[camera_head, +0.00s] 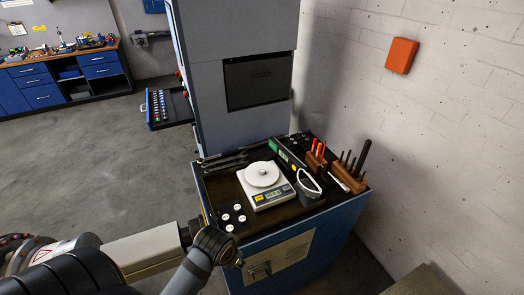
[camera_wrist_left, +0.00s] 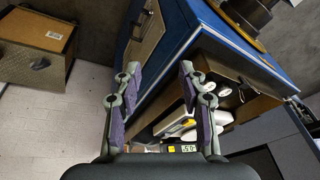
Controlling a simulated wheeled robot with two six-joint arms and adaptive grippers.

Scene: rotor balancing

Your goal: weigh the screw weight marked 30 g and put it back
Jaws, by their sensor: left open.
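The white scale (camera_head: 270,198) stands on the dark top of the blue cabinet in the head view, its round pan (camera_head: 262,174) facing up. A small bump shows on the pan; I cannot tell what it is. Several white-topped round weights (camera_head: 238,207) stand left of the scale; their marks are too small to read, so I cannot tell which is 30 g. In the left wrist view my left gripper (camera_wrist_left: 160,70) is open and empty, apart from the weights (camera_wrist_left: 222,91) and scale (camera_wrist_left: 181,124), which show beyond its right finger. My right gripper is not in view.
Screwdrivers in a wooden rack (camera_head: 345,178), a dark cup-like holder (camera_head: 308,187) and a long green-and-black tool (camera_head: 286,153) crowd the scale's right and back. A grey cabinet (camera_head: 235,70) rises behind. My arm's joint is close to the tray's front left corner.

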